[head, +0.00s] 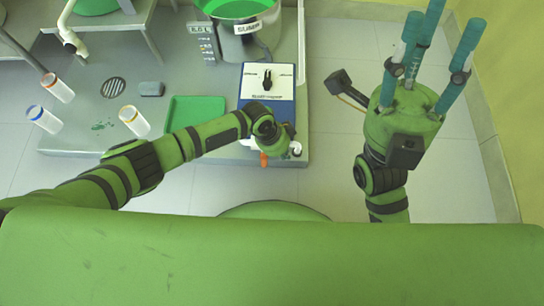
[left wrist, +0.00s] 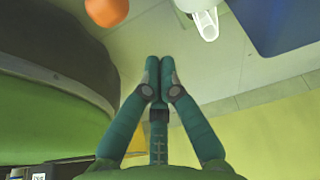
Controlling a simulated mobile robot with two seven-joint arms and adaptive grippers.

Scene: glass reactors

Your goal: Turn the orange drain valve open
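The orange drain valve handle (head: 264,159) shows just below the end of my left arm, at the front of the blue-based unit (head: 268,84). In the left wrist view it is a round orange shape (left wrist: 106,10) at the top left, cut by the edge. A white outlet piece (head: 295,148) sits to its right, also at the top of the wrist view (left wrist: 204,18). My left gripper (head: 280,137) is foreshortened close above the valve. Its fingertips (left wrist: 159,65) meet with nothing visible between them, apart from the handle. My right gripper (head: 436,45) is raised, fingers spread, empty.
Open floor (head: 335,180) lies right of the unit, and a yellow-green wall (head: 500,60) bounds the right.

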